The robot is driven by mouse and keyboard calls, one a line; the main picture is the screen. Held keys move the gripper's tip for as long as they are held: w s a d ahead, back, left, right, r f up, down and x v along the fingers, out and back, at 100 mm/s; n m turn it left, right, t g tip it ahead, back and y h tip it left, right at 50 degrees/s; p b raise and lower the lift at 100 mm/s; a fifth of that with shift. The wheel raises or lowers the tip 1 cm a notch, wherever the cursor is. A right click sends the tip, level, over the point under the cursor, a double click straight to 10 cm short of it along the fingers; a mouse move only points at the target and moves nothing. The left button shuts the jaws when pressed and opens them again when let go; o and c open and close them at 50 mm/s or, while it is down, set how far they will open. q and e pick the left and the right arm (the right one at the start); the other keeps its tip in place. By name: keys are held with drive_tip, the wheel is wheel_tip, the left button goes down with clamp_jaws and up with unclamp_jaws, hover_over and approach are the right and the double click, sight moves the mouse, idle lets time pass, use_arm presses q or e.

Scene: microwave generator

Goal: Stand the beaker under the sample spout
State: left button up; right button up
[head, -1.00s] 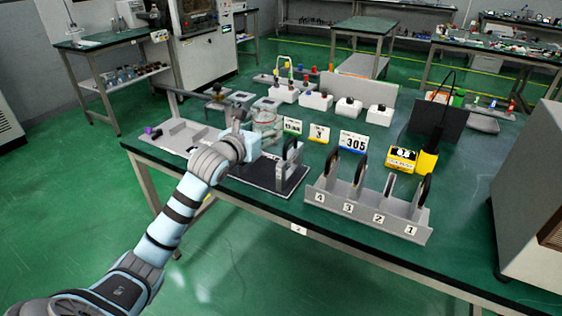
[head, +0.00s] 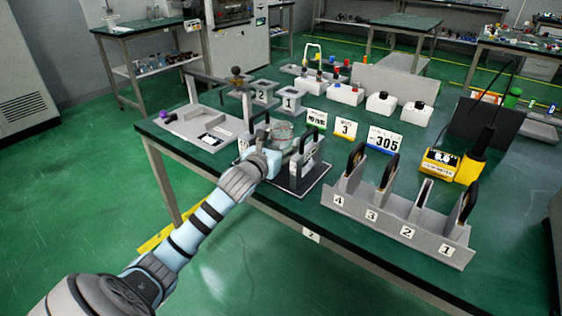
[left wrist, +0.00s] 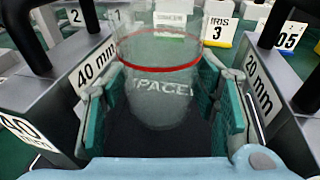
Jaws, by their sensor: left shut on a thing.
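My left gripper (head: 276,142) is shut on the clear glass beaker (head: 284,131). In the left wrist view the beaker (left wrist: 160,75) is upright between the green-padded fingers (left wrist: 165,110), with a red ring around it. It shows over the dark spacer tray (head: 312,186), between the blocks marked 40 mm (left wrist: 75,85) and 20 mm (left wrist: 262,90). I cannot tell whether its base touches anything. A grey post with a bar and brown knob (head: 236,72) stands behind to the left; I cannot tell whether it carries the sample spout. My right gripper is out of view.
Grey stands marked 2 (head: 263,92) and 1 (head: 290,99) are behind the beaker. Number cards, including 305 (head: 384,141), stand to the right. A grey slotted rack (head: 400,220) stands at the front. A grey tray (head: 205,128) lies left. Open green tabletop lies behind the rack.

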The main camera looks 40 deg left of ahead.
use_arm(q)
drive_tip(key=shift+f+b, duration=0.35)
drive_tip(key=shift+f, duration=1.4)
drive_tip(key=o, duration=1)
